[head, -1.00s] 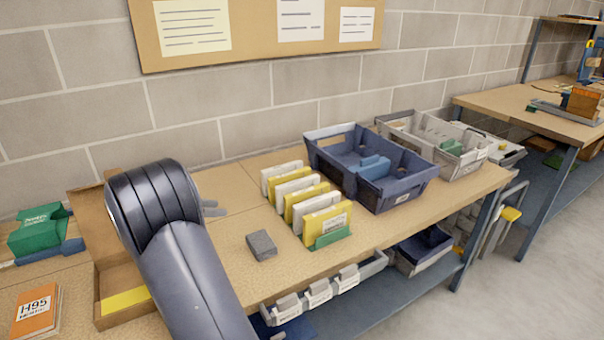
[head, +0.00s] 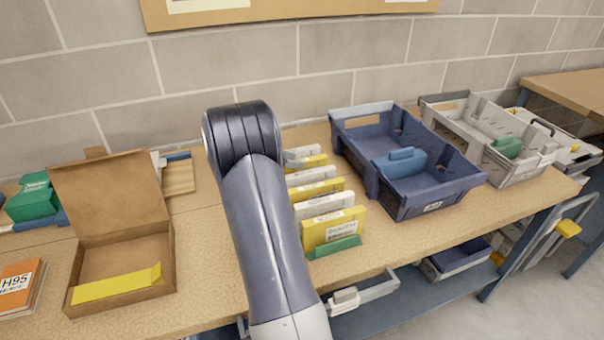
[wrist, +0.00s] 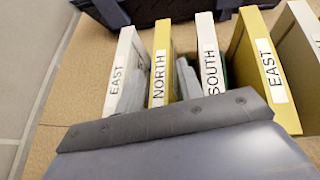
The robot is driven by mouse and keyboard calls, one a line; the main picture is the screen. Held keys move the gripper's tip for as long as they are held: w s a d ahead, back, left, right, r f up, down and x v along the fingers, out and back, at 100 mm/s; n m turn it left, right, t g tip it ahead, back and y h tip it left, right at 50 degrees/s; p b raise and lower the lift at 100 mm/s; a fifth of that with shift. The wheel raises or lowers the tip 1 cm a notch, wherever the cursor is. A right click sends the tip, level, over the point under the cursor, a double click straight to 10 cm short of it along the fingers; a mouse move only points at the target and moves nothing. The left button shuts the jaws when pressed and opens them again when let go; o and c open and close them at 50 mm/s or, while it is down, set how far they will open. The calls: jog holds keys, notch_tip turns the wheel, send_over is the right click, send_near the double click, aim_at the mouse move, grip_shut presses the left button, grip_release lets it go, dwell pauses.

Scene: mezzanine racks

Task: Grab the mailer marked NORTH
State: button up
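The mailer marked NORTH (wrist: 159,62) is a thin yellow upright mailer with a white label, second from the left in the wrist view's row. In the head view it is probably the far yellow one (head: 314,161). My gripper (wrist: 160,88) is open around it: one grey finger is in the gap towards the white EAST mailer (wrist: 124,62), the other in the gap towards the white SOUTH mailer (wrist: 208,55). I cannot tell whether either finger touches NORTH. In the head view my arm hides most of the gripper.
A yellow EAST mailer (wrist: 262,65) and more mailers stand farther along the green-ended rack (head: 335,247). A dark blue tote (head: 408,207) stands close by on the right, with a grey tote (head: 525,172) beyond. An open cardboard box (head: 125,299) stands left of my arm.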

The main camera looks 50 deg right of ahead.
jog(key=shift+x, duration=0.85)
jog(key=shift+a, duration=0.1)
grip_shut()
